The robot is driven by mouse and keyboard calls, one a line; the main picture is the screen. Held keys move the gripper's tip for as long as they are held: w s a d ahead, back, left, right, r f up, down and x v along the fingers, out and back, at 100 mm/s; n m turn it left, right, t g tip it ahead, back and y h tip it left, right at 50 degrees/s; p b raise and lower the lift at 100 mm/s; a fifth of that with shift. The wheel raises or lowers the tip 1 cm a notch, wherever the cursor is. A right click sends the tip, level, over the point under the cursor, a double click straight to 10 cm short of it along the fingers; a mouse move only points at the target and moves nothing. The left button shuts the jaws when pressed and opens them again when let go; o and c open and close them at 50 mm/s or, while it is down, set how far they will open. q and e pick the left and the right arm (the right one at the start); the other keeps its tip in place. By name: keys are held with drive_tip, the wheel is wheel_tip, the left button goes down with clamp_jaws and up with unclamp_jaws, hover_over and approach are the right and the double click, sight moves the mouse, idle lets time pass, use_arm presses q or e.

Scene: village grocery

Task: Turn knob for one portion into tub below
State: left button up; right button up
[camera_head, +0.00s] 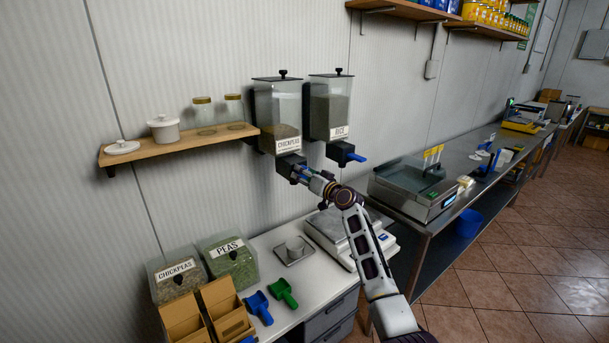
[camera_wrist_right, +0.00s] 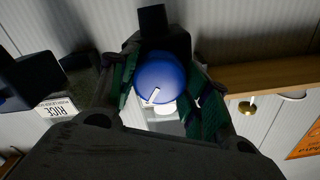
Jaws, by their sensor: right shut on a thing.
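The chickpeas dispenser (camera_head: 277,108) hangs on the wall, a clear bin with a dark lid and a dark outlet below. Its round blue knob (camera_wrist_right: 160,76) bears a short white mark, slanted in the right wrist view. My right gripper (camera_head: 302,176) is at this outlet, its green-padded fingers on either side of the knob and shut on it. In the head view the gripper mostly hides the knob. My left gripper is not in view.
The rice dispenser (camera_head: 329,106) with its blue knob (camera_head: 357,157) hangs close on the right. A wooden shelf (camera_head: 182,144) with jars and a pot is left. Pea and chickpea bins (camera_head: 232,262), scoops (camera_head: 284,292) and a scale (camera_head: 338,236) stand on the counter.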

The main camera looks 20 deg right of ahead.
drive_tip(key=m+p, duration=0.1)
drive_tip(key=m, duration=0.4)
drive_tip(key=shift+p, duration=0.4)
drive_tip(key=m+p, duration=0.2)
drive_tip(key=m, duration=0.3)
drive_tip(key=shift+m, duration=0.3)
drive_tip(key=o, duration=1)
drive_tip(key=shift+s, duration=0.2)
drive_tip(key=shift+v, duration=5.8)
